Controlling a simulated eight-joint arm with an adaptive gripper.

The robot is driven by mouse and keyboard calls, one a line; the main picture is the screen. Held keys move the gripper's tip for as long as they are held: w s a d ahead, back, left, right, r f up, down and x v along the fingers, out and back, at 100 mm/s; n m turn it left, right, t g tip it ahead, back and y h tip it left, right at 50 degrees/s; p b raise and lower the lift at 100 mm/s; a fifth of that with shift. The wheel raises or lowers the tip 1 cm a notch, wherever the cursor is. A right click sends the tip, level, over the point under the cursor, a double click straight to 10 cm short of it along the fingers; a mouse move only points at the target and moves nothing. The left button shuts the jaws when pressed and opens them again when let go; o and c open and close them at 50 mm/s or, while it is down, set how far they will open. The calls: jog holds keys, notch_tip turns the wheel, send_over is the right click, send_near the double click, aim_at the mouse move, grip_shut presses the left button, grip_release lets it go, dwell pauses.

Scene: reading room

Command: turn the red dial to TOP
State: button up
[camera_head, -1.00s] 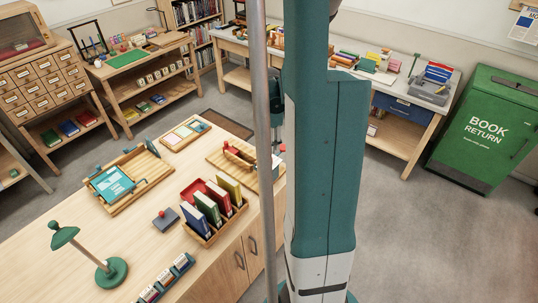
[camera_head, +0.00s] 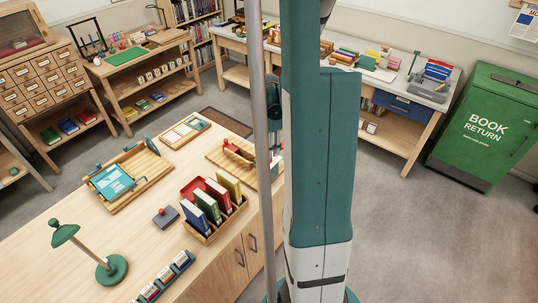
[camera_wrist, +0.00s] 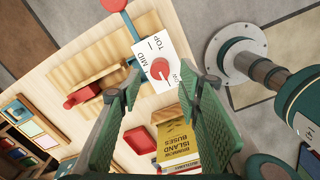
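The red dial (camera_wrist: 160,69) is round, with a white pointer line, on a white card (camera_wrist: 147,50) in the wrist view. MID and TOP are readable on the card; a third label at its right is partly covered by a finger. I cannot tell for sure which label the pointer faces. My gripper (camera_wrist: 162,74) is open, its green fingers on either side of the dial with gaps showing. Whether they touch it is not clear. In the head view my arm and column hide the dial.
A wooden board with a red-handled piece (camera_head: 238,152) lies beside the dial. A book rack (camera_head: 213,232) with several upright books stands close by; its yellow book (camera_wrist: 176,140) shows below the fingers. A green lamp (camera_head: 112,270) stands farther off.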

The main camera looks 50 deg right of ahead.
jog(key=shift+f, duration=2.25)
jog(key=c, duration=0.9)
